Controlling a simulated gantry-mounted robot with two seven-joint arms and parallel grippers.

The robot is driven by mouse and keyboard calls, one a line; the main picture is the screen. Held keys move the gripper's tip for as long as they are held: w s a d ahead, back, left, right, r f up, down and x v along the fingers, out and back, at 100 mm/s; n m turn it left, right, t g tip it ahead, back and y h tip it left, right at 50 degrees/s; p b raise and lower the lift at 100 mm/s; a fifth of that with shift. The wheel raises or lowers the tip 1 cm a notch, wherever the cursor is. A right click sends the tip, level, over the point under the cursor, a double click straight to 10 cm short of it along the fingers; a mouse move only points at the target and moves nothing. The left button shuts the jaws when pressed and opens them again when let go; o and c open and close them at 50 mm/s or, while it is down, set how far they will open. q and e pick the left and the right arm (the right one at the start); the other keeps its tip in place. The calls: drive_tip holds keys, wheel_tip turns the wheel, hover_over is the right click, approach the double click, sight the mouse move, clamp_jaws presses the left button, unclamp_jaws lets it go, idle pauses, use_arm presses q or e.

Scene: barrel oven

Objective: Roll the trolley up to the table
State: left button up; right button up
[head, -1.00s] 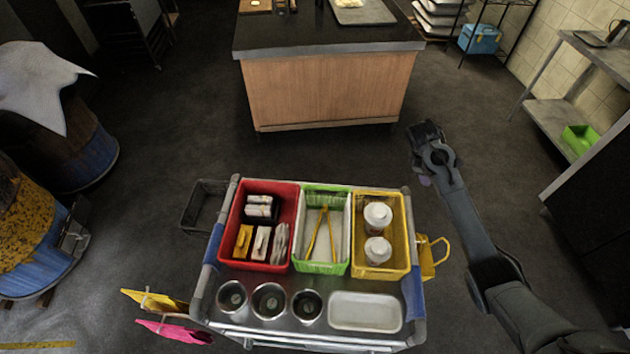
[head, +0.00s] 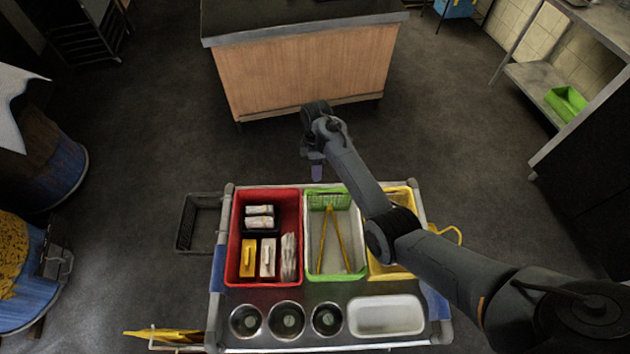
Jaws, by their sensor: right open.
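The trolley (head: 280,296) stands at the bottom of the head view, with a steel top and grey corner posts. It carries a red bin (head: 238,235), a green bin (head: 312,255) with yellow tongs, and a yellow bin (head: 405,192) mostly hidden by my right arm. The table (head: 305,75), with a dark top and wooden front, stands beyond it across a strip of floor. My right gripper (head: 314,165) is open and empty, above the gap between trolley and table. My left gripper is not in view.
Three round steel pots (head: 287,320) and a white tray (head: 386,316) sit on the trolley's near end. A dark basket (head: 198,222) hangs at its left. Barrels (head: 50,165) stand at the left, a steel shelf (head: 530,85) at the right. The floor between trolley and table is clear.

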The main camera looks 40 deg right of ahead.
sight(316, 186)
drive_tip(key=f, duration=0.4)
drive_tip(key=s+f, duration=0.1)
drive_tip(key=f, duration=0.2)
drive_tip(key=shift+a+f+b, duration=0.1)
drive_tip(key=shift+a+b, duration=0.3)
clamp_jaws()
